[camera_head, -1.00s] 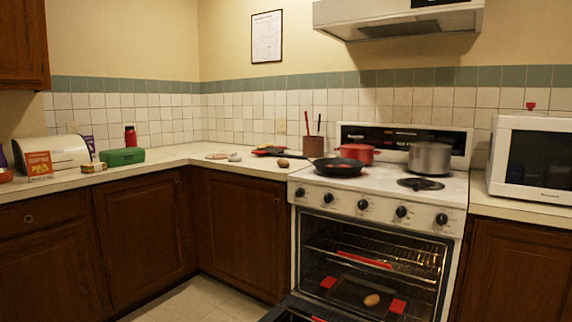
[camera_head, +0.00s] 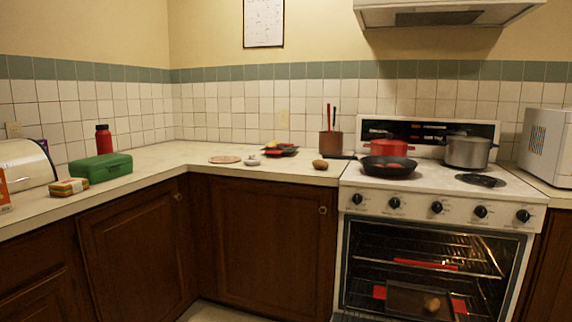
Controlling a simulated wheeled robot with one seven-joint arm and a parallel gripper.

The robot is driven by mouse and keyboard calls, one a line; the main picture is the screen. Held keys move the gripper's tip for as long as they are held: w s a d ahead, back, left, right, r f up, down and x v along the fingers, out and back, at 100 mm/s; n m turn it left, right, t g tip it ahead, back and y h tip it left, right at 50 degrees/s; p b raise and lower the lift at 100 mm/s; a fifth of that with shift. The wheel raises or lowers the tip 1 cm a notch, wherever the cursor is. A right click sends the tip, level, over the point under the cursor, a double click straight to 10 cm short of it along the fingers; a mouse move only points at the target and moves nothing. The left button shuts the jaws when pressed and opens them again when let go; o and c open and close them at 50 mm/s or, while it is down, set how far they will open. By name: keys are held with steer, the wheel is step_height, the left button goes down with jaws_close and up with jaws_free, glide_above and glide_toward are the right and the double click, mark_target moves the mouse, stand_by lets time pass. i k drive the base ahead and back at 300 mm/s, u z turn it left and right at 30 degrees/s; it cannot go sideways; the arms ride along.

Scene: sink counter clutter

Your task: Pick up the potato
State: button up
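A small brown, rounded potato-like thing (camera_head: 320,164) lies on the counter (camera_head: 205,152), just left of the stove. A second brown, rounded thing (camera_head: 432,304) sits on a dark tray (camera_head: 402,300) with red ends inside the open, lit oven. It also looks like a potato, and both are too small to tell for certain. My gripper is not in view.
The stove (camera_head: 440,188) bears a black pan (camera_head: 388,167), a red pot (camera_head: 390,151) and a grey pot (camera_head: 467,152). A utensil holder (camera_head: 330,145) stands behind the counter potato. A green box (camera_head: 100,168) and red bottle (camera_head: 104,139) stand left.

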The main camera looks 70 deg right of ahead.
mark_target(319, 164)
steer(key=i, duration=0.4)
steer(key=z, duration=2.1)
steer(key=i, duration=1.55)
steer(key=u, duration=0.05)
